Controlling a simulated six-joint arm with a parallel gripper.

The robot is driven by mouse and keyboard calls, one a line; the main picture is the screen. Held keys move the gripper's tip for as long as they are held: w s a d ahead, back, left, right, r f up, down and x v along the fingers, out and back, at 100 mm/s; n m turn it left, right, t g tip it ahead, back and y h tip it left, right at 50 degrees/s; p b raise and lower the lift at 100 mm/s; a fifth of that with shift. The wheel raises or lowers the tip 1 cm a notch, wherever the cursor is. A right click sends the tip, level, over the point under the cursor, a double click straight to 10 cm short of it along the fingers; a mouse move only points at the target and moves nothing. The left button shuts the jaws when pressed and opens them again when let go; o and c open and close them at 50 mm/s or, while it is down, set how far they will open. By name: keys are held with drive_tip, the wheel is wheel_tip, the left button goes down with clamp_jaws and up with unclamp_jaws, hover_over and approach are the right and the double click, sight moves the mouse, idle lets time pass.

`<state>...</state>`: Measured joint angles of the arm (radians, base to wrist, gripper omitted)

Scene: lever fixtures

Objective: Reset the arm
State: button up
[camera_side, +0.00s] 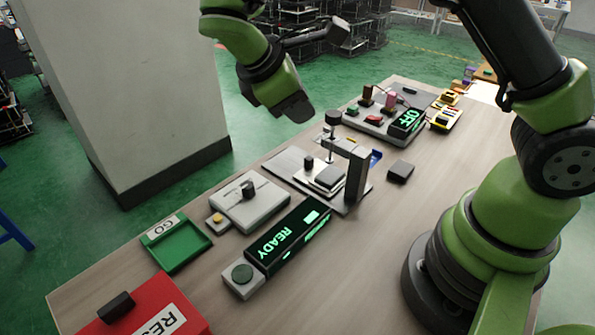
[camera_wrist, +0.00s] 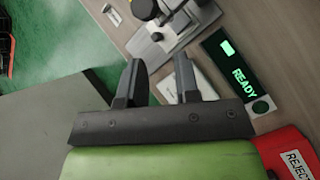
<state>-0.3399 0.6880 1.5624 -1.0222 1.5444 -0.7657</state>
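My gripper (camera_side: 292,108) hangs in the air above the far side of the bench, near the lever fixture and clear of everything on the bench. In the wrist view my gripper (camera_wrist: 158,78) shows two dark fingers apart with nothing held between them. The lever fixture (camera_side: 355,175) has a grey plate, an upright dark post and a black knob on top. Part of the same fixture shows at the top of the wrist view (camera_wrist: 155,45). In the side view the fingertips are hard to make out.
A READY display (camera_side: 288,240) has a round green button beside it. A grey box with a black knob (camera_side: 248,202), a green GO tray (camera_side: 178,243) and a red REJECT box (camera_side: 150,312) stand nearby. An OFF panel (camera_side: 408,120) is farther back. A pillar (camera_side: 130,80) stands left.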

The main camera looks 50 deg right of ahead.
drive_tip(key=s+r+m+t+y, duration=0.4)
drive_tip(key=s+r+m, duration=0.2)
drive_tip(key=s+m, duration=0.1)
drive_tip(key=s+r+m+t+y, duration=0.4)
drive_tip(key=s+m, duration=0.3)
drive_tip(key=s, duration=0.3)
drive_tip(key=shift+s+a+r+m+t+y, duration=0.15)
drive_tip(key=shift+a+r+m+t+y, duration=0.2)
drive_tip(key=shift+r+y, duration=0.4)
